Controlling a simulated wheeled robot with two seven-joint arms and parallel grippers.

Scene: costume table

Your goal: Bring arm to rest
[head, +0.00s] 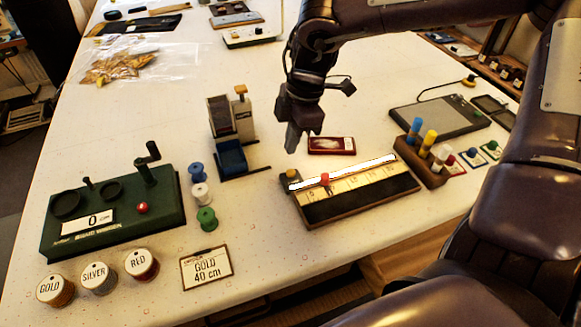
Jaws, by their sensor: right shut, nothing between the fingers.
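My right arm reaches in from the right side of the head view and bends down over the table (330,265). My right gripper (292,148) points down, shut and empty. It appears above and behind the wooden ruler block (365,201), which has a pale scale and a red marker. A dark red case (332,145) lies just right of the fingertips. I cannot tell the exact height of the fingertips above the table. My left gripper is not in view.
Spools (202,193) and a blue-trayed stand (231,158) are left of the gripper. A peg rack (424,160) and grey pad (440,116) stand right.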

